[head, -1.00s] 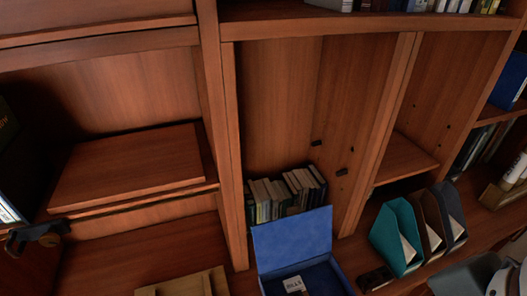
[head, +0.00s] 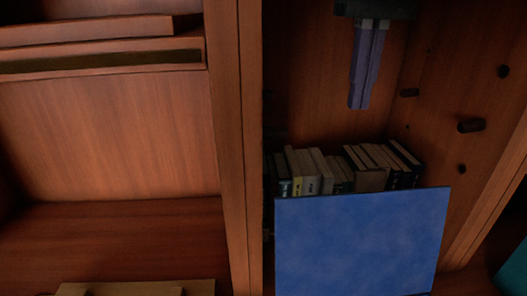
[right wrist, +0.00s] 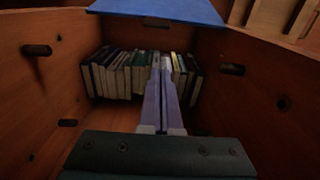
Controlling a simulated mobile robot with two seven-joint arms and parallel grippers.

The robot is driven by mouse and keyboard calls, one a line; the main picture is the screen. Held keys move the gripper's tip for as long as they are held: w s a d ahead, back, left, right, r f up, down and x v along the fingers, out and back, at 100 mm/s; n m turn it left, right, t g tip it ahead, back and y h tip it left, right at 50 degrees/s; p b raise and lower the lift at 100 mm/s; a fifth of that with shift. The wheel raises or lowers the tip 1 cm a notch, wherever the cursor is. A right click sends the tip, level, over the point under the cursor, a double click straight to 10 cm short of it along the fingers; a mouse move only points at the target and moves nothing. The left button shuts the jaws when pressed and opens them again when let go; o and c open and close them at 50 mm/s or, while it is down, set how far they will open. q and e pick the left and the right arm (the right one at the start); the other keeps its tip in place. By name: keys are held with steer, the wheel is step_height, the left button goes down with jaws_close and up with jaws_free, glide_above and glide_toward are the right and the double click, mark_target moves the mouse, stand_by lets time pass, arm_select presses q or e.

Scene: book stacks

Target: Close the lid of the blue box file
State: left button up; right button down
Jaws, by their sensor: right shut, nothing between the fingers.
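The blue box file's lid (head: 360,245) stands raised in the lower part of the head view, its plain blue face toward me. The box's body is out of view below. In the right wrist view the lid (right wrist: 160,10) shows as a blue edge across the top. My right gripper (head: 357,107) hangs fingers-down from the top of the head view, above the row of books and apart from the lid. Its two pale fingers are together and empty, also in the right wrist view (right wrist: 161,62). My left gripper is not in view.
A row of small books (head: 345,170) stands in the cubby behind the lid. Dark pegs (head: 471,125) stick out of the cubby's right wall. A wooden upright (head: 238,150) borders the cubby on the left. A teal holder (head: 514,270) shows at lower right.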

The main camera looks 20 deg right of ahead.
steer(key=s+f+p, duration=0.2)
steer(key=s+f, duration=0.1)
steer(key=f, duration=0.5)
steer(key=shift+a+f, duration=0.25)
steer(key=shift+a, duration=0.05)
steer(key=shift+s, duration=0.1)
stand_by(0.4)
